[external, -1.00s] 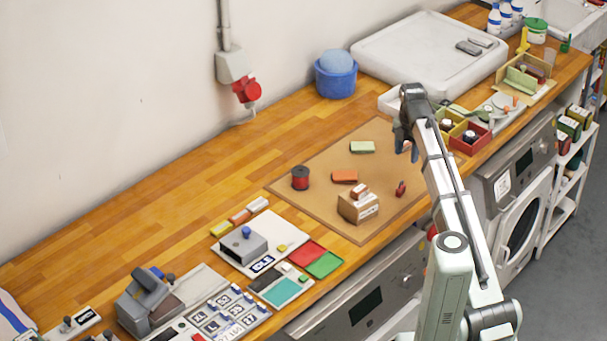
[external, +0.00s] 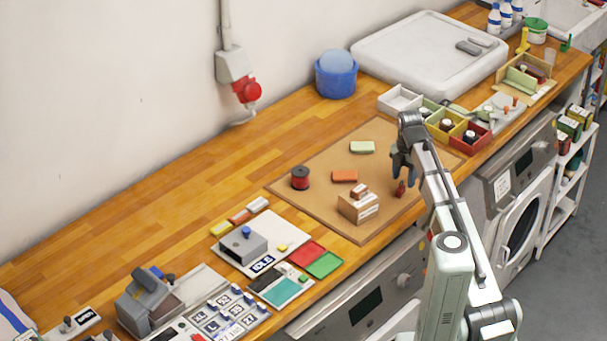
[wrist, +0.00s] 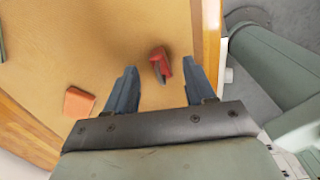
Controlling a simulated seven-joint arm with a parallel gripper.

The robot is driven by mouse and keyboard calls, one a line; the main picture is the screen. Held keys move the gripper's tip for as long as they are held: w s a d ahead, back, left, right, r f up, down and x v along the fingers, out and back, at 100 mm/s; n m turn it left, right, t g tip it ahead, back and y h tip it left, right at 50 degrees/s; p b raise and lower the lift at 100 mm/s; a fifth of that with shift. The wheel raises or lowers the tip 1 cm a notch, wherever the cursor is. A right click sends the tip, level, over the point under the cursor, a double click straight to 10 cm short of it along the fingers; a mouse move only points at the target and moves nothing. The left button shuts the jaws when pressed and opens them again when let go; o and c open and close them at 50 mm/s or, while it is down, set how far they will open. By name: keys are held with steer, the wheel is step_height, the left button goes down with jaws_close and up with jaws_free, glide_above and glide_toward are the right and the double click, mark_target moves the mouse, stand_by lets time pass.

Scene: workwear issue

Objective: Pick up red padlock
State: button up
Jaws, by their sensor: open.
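The red padlock (external: 400,190) lies on the brown mat (external: 310,205) near its right front edge. In the wrist view the red padlock (wrist: 160,66) lies ahead of the fingertips, between their lines and a little nearer the right finger. My gripper (external: 402,170) is above the mat, just over the padlock in the external view. In the wrist view my gripper (wrist: 160,85) has its two blue-grey fingers wide apart with nothing between them. I cannot tell the exact height of the fingers above the padlock.
An orange block (external: 344,177) is left of the padlock, with a cardboard box (external: 357,208) in front of it. Coloured bins (external: 470,137) stand behind my arm. The mat around the padlock is clear.

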mark_target(403, 184)
steer(key=shift+w+f, duration=0.1)
steer(key=shift+f, duration=1.75)
steer(key=shift+c, duration=0.2)
jaws_close()
